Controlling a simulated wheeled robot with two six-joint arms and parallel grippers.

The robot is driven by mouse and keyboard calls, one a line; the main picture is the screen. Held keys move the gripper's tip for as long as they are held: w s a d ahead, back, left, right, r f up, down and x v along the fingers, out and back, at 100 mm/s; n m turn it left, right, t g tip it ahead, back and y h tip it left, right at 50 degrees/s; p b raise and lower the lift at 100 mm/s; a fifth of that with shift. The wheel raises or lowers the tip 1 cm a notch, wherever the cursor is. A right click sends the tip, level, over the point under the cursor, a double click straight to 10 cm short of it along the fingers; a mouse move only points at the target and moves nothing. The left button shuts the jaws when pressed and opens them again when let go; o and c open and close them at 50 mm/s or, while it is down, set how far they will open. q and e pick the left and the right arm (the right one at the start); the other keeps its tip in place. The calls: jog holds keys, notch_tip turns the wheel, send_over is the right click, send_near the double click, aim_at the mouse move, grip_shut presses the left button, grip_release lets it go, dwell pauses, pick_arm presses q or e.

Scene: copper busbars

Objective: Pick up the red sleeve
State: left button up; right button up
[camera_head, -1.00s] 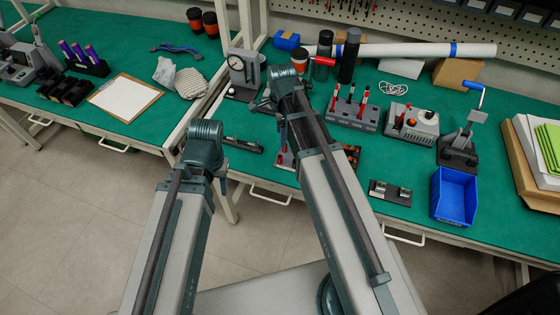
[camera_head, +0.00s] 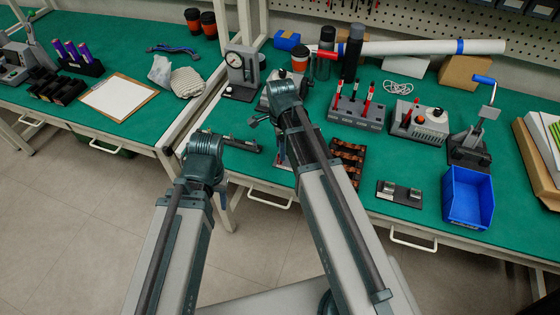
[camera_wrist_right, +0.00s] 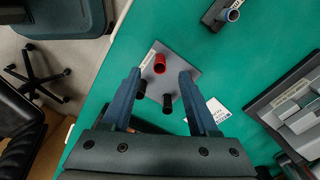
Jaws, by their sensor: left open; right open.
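The red sleeve (camera_wrist_right: 159,64) stands upright on a grey plate (camera_wrist_right: 178,58) in the right wrist view, beside two black sleeves (camera_wrist_right: 140,88). My right gripper (camera_wrist_right: 160,73) is open and empty. Its blue-grey fingers are on either side of the red sleeve in the picture; I cannot tell how far above it they are. In the head view my right gripper (camera_head: 262,116) is over the green bench, and my arm hides most of the plate. My left gripper (camera_head: 222,188) is open by the bench's front edge, partly hidden by its wrist.
A dial gauge stand (camera_head: 241,75) stands behind my right gripper. A slotted tray of copper parts (camera_head: 347,160), a marker rack (camera_head: 357,112) and a blue bin (camera_head: 468,197) are to the right. A small white card (camera_wrist_right: 208,117) lies near the plate.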

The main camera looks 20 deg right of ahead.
notch_tip(320, 180, down, 4)
jog(key=b, duration=0.3)
jog(key=shift+a+f, duration=0.15)
jog(key=c, duration=0.8)
